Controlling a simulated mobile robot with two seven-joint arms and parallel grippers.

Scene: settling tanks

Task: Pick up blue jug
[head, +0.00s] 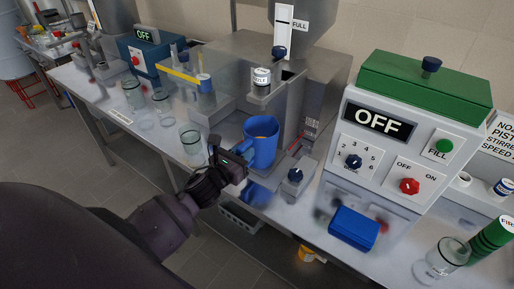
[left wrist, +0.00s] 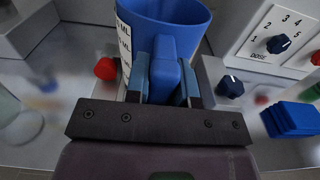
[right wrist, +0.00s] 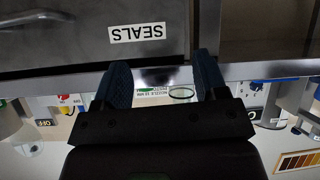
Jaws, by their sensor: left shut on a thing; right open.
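The blue jug (head: 262,143) is upright in the middle of the head view, in front of the grey dispensing machine. My left gripper (head: 238,163) is shut on its handle, and the left wrist view shows the handle (left wrist: 166,75) between the two fingers (left wrist: 165,85). A blue reflection shows on the shiny bench below the jug, with a gap that suggests the jug is slightly raised. My right gripper (right wrist: 162,85) is open and empty in the right wrist view, near a drawer front labelled SEALS. It is not seen in the head view.
Glass beakers (head: 190,138) stand left of the jug. A small box with a dark knob (head: 295,177) is close on its right. A blue box (head: 354,228), the OFF control box (head: 378,126) and a glass jar (head: 440,260) are farther right on the bench.

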